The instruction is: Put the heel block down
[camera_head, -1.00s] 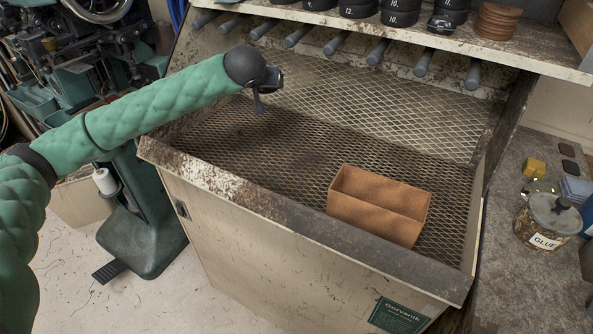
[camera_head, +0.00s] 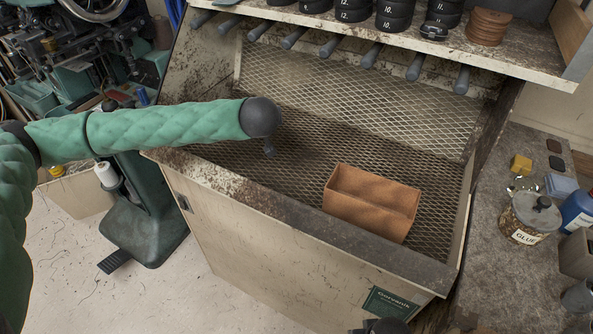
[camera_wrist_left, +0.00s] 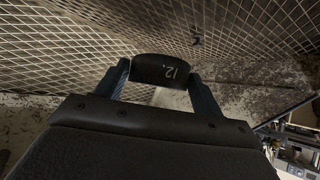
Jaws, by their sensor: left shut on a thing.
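The heel block (camera_wrist_left: 160,70) is a black curved piece with "12." on it. In the left wrist view it sits between the two fingers of my left gripper (camera_wrist_left: 162,80), which is shut on it. The mesh lies beyond it; I cannot tell whether it touches. In the head view my left arm hides the block and most of the hand; only a small dark tip shows below the wrist, over the left part of the mesh tray (camera_head: 300,155). A dark piece at the bottom edge of the head view may be my right gripper (camera_head: 385,327); its fingers do not show.
A brown open box (camera_head: 368,210) stands on the mesh at right. Stacked black heel blocks (camera_head: 395,14) and brown discs (camera_head: 487,27) stand on the shelf (camera_head: 520,62) above a row of grey pegs. A glue jar (camera_head: 530,218) is on the right bench. The mesh left of the box is clear.

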